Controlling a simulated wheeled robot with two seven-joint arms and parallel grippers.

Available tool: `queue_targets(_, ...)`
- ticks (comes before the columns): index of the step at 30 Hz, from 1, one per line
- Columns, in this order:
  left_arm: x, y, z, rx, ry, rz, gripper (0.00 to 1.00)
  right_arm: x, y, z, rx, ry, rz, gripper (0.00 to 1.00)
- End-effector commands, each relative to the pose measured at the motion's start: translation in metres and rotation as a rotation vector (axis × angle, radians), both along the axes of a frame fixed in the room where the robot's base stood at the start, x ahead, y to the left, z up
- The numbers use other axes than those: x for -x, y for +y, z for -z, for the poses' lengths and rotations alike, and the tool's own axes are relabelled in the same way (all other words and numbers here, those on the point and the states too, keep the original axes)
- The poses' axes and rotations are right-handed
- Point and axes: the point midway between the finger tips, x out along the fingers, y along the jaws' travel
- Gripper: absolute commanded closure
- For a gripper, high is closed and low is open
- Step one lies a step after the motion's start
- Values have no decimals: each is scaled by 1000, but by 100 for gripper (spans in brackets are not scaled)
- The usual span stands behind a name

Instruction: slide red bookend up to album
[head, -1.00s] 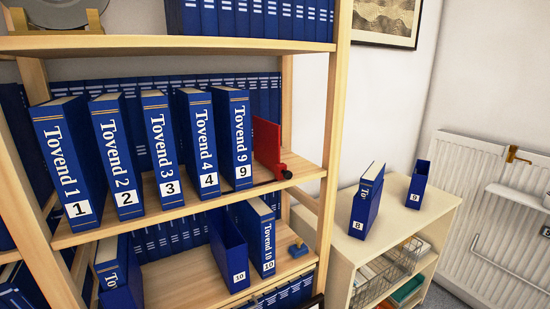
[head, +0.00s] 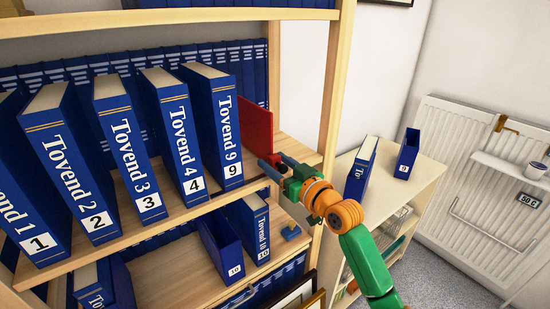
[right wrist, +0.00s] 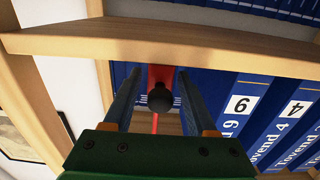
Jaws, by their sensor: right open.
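The red bookend (head: 257,128) stands upright on the middle shelf, to the right of the blue album Tovend 9 (head: 220,110). A gap shows between them. My right gripper (head: 272,166) is at the front of the bookend, at the shelf's front edge. In the right wrist view, my right gripper (right wrist: 158,74) is open, with its two fingers on either side of the bookend's dark knob (right wrist: 160,99). The red bookend plate (right wrist: 161,73) shows behind the knob. No contact with the knob is clear. My left gripper is not in view.
A wooden post (head: 337,85) stands right of the bookend. A low cabinet (head: 395,190) stands to the right.

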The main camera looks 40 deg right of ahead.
Motion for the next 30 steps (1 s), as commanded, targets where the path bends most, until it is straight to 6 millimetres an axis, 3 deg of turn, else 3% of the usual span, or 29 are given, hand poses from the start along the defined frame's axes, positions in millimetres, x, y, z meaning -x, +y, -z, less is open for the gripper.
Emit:
queue_targets(6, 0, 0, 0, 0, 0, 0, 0, -1, 0, 1, 0, 0, 0, 43)
queue_targets(12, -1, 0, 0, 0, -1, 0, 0, -1, 0, 1, 0, 0, 0, 97)
queue_targets(13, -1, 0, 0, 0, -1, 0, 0, -1, 0, 1, 0, 0, 0, 100)
queue_targets(30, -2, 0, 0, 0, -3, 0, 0, -1, 0, 1, 0, 1, 0, 100)
